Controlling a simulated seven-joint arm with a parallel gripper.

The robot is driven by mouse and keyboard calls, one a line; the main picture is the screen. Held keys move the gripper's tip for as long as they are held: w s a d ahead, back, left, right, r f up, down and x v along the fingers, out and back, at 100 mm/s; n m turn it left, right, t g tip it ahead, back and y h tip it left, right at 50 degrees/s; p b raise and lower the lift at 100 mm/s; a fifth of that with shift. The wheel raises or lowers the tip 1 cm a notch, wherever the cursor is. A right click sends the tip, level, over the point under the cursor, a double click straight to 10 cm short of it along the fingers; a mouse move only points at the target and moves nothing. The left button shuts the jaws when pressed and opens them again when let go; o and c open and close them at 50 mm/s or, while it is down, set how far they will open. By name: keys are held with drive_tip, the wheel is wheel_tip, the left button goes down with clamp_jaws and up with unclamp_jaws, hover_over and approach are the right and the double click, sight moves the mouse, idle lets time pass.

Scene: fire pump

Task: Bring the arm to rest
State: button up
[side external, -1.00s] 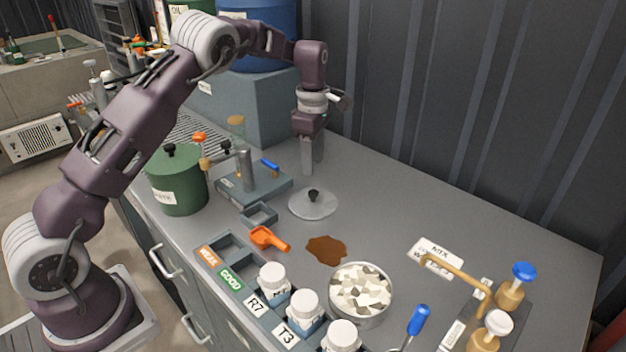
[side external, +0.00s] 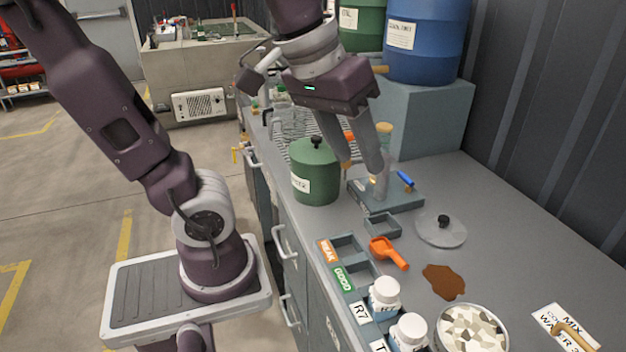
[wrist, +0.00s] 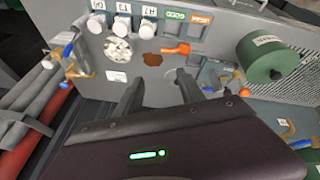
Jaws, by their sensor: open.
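My gripper (side external: 362,163) is open and empty in the side external view. It hangs high over the bench, in front of the green pot (side external: 315,172) and the small stand (side external: 385,193) from this camera. In the wrist view my gripper's two fingers (wrist: 160,95) are spread apart, with nothing between them. The grey worktop (side external: 500,220) lies below, seen from above in the wrist view. My arm reaches up from its base at the left, and part of it is cut off by the top edge of the side external view.
An orange scoop (side external: 388,252), a clear lid (side external: 441,231), a brown spill (side external: 444,281), a pan of pale chunks (side external: 472,330) and white-capped jars (side external: 385,292) occupy the bench. Blue (side external: 428,42) and green (side external: 362,25) drums stand behind. The floor at left has open room.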

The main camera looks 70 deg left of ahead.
drive_tip(key=s+f+m+t, duration=0.1)
drive_tip(key=s+f+m, duration=0.2)
drive_tip(key=s, duration=0.3)
drive_tip(key=shift+s+d+f+m, duration=0.25)
drive_tip(key=shift+f+m, duration=0.1)
drive_tip(key=shift+m, duration=0.25)
